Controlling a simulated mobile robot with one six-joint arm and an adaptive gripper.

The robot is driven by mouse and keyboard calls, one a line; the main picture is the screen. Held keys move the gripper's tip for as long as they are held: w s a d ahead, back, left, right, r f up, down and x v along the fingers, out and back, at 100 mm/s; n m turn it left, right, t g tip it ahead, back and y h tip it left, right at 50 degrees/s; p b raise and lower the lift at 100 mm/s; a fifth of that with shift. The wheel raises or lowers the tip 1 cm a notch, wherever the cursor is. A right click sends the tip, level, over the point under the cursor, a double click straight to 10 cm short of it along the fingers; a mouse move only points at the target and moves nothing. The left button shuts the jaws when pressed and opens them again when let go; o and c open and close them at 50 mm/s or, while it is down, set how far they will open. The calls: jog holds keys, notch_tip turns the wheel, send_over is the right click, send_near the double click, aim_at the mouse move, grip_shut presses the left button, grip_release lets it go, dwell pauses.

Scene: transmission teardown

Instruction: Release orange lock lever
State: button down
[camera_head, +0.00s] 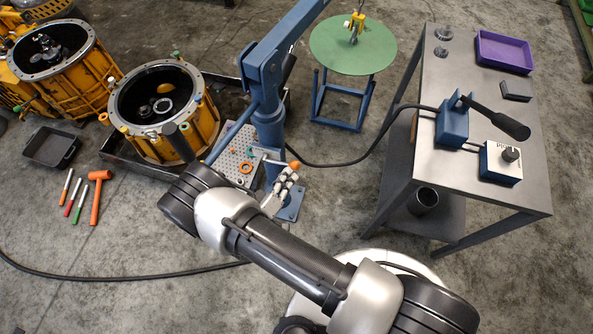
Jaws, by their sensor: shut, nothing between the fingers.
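The orange lock lever (294,165) shows as a small orange knob at the end of a short pale bar, low beside the blue crane post (269,120). My gripper (287,178) is just below the knob in the picture, close to the post. It is shut and empty. Whether its fingertips touch the lever cannot be told from this view. The lever's pivot is partly hidden by the post and my gripper.
Yellow transmission housings (190,128) stand at left, with a perforated plate (238,150) by the post. A hammer (97,195) and several hand tools lie on the floor. A metal workbench (480,75) is at right, a green round table (345,62) behind. Dark cables cross the floor.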

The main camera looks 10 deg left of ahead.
jog(key=v, duration=0.4)
jog(key=p+v, duration=0.1)
jog(key=shift+s+d+r, duration=0.15)
jog(key=shift+s+r, duration=0.2)
jog(key=shift+s, duration=0.05)
jog(key=w+d+r+m+g+h, duration=0.25)
jog(key=d+r+g, duration=0.45)
jog(key=r, duration=0.6)
jog(key=w+d+r+m+g+h, duration=0.25)
jog(key=d+r+m+g, duration=0.2)
jog(key=d+r, duration=0.6)
jog(key=s+d+r+y, duration=0.4)
jog(key=s+r, duration=0.3)
jog(key=r, duration=0.2)
jog(key=s+d+r+t+y, duration=0.1)
jog(key=s+d+r+y, duration=0.3)
jog(key=r, duration=0.6)
jog(key=shift+s+y, duration=1.2)
jog(key=shift+s, duration=0.25)
